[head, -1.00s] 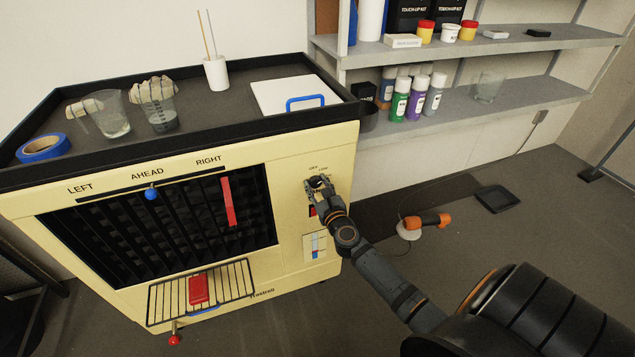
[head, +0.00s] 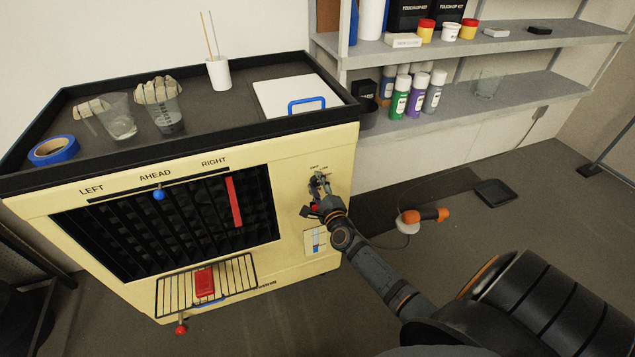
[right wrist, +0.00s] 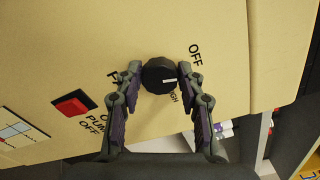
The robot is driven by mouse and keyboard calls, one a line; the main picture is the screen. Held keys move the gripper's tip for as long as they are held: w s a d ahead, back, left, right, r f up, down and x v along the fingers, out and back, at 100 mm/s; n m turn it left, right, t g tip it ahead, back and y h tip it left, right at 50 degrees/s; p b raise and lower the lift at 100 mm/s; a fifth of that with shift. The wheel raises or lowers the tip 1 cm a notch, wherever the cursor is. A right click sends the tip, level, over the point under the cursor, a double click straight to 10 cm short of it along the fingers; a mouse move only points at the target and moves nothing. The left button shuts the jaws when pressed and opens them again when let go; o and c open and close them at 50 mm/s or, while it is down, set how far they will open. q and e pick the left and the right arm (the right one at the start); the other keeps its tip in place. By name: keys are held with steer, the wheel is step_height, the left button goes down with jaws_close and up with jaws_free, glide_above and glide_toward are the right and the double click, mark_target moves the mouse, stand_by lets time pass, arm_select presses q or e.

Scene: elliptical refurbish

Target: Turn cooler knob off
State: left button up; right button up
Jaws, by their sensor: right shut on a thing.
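The cream cooler (head: 290,160) stands at the left in the head view, with its control panel at the right of its front. Its round black knob (right wrist: 157,76) shows in the right wrist view, with a white pointer mark facing right in that picture. The OFF label is at the upper right of the knob; a partly covered label ending in "GH" is below it. My right gripper (right wrist: 164,73) is shut on the knob, one finger on each side. In the head view the right gripper (head: 318,184) mostly hides the knob. My left gripper is out of view.
A red switch (right wrist: 74,103) sits beside the knob on the panel. The cooler's top tray holds cups, blue tape (head: 53,150) and a white board (head: 285,97). A shelf (head: 450,107) with bottles stands to the right. An orange tool (head: 425,216) lies on the floor.

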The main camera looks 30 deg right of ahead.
steer(key=shift+n+p, duration=0.4)
steer(key=shift+n, duration=0.9)
steer(key=shift+f, duration=0.1)
steer(key=o, duration=1.2)
steer(key=shift+s+a, duration=0.1)
steer(key=shift+s, duration=0.1)
steer(key=v, duration=1.1)
steer(key=shift+s+a, duration=0.15)
steer(key=shift+s, duration=0.15)
